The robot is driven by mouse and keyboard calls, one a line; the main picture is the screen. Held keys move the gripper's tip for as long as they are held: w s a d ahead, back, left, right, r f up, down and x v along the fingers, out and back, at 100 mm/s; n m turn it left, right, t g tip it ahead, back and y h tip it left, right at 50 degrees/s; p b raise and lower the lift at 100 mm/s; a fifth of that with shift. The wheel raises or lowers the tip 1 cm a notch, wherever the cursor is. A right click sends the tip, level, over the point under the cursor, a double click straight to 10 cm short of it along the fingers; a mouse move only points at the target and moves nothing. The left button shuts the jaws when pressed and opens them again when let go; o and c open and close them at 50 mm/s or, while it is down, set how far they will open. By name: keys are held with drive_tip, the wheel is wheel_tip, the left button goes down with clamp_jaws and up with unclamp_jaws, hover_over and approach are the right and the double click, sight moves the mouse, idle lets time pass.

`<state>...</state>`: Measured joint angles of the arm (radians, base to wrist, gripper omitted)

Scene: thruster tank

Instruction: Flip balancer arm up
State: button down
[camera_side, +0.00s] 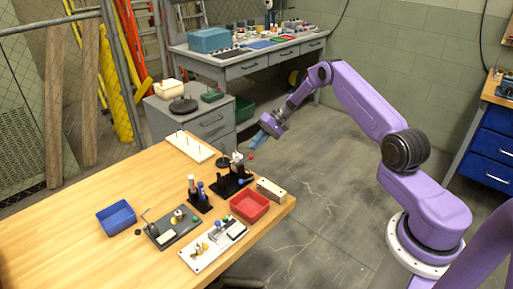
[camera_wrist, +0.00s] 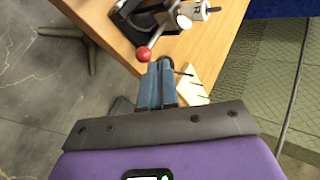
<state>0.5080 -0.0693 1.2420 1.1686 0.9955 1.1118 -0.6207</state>
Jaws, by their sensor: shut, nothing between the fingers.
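A metal lever with a red ball knob (camera_side: 251,155) sticks out from a device on a black base (camera_side: 232,184) at the table's right side; I take it for the balancer arm. In the wrist view the red knob (camera_wrist: 143,54) lies just left of my fingertips, and the lever runs up to a silver cylinder (camera_wrist: 197,11). My gripper (camera_side: 256,142) is shut and empty beside the knob, off the table edge; the blue fingers also show in the wrist view (camera_wrist: 164,68). I cannot tell whether they touch the knob.
A red tray (camera_side: 249,207), a wooden block (camera_side: 271,190) and a black holder with bottles (camera_side: 199,201) stand near the device. A white board with pegs (camera_side: 189,146) lies behind it. The table's left part is mostly clear.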

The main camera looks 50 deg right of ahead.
drive_tip(key=v, duration=1.1)
drive_tip(key=shift+w+d+f, duration=0.2)
drive_tip(key=shift+w+d, duration=0.15)
drive_tip(key=shift+d, duration=0.15)
drive_tip(key=s+a+r+n+g+h, duration=0.1)
drive_tip(key=s+a+r+n+g, duration=0.2)
drive_tip(key=a, duration=0.6)
drive_tip(key=s+a+r+n+g+h, duration=0.1)
drive_tip(key=s+a+r+n+h, duration=0.1)
drive_tip(key=s+a+r, duration=0.5)
drive_tip(key=s+a+n+g+h, duration=0.1)
drive_tip(key=s+a+n+g, duration=0.15)
drive_tip(key=a, duration=0.85)
drive_tip(key=s+a+r+n+h, duration=0.2)
drive_tip(key=s, duration=0.6)
drive_tip(key=s+a+r+n+h, duration=0.1)
drive_tip(key=s+a+n+h, duration=0.15)
drive_tip(key=s, duration=0.55)
drive_tip(key=s+d+n+t, duration=0.3)
drive_tip(key=s+n, duration=0.3)
drive_tip(key=s, duration=0.7)
drive_tip(key=shift+s+d+f, duration=0.2)
drive_tip(key=shift+s+d, duration=0.05)
drive_tip(key=shift+d, duration=0.45)
